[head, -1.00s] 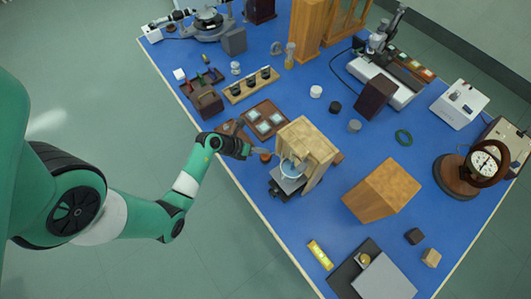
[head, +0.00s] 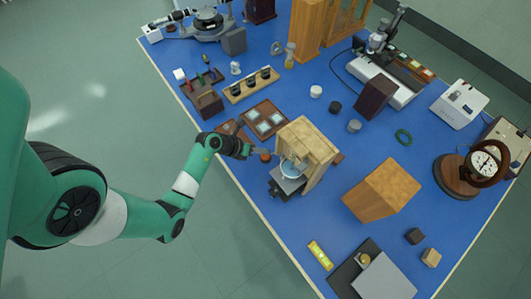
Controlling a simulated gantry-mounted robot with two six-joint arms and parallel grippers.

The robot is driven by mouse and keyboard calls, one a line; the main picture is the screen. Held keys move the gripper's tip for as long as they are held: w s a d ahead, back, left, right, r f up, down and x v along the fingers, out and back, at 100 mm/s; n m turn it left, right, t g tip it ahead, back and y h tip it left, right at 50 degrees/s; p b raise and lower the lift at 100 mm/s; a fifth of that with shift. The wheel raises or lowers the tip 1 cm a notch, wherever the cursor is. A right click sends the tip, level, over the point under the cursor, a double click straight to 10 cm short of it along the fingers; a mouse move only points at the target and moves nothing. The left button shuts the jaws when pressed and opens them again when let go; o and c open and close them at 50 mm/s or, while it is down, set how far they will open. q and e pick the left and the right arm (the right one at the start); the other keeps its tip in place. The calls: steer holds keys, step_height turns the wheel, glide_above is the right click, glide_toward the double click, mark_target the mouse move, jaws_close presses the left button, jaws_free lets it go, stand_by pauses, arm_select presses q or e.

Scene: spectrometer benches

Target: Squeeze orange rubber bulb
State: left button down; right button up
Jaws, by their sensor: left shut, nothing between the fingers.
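A small orange-brown round thing (head: 265,157), which looks like the rubber bulb, sits on the blue bench just left of a wooden box-shaped stand (head: 308,148). My left gripper (head: 249,152) is shut and empty, with its tip right beside the bulb. I cannot tell whether the tip touches it. A pale blue round dish (head: 291,168) shows at the open front of the stand, above a dark and grey base (head: 287,185). My right gripper does not show.
A brown tray with pale squares (head: 264,119) lies behind my left gripper. A wooden block (head: 382,190) stands to the right. A yellow level (head: 320,255) lies near the front edge. Blue bench between them is clear.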

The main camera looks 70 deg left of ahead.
mark_target(263, 156)
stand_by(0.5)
arm_select(q)
steer(key=shift+f, duration=0.4)
steer(key=shift+f, duration=0.65)
stand_by(0.5)
stand_by(0.4)
steer(key=shift+r+p, duration=1.1)
steer(key=shift+p, duration=0.1)
step_height(263, 156, up, 5)
steer(key=p, duration=0.6)
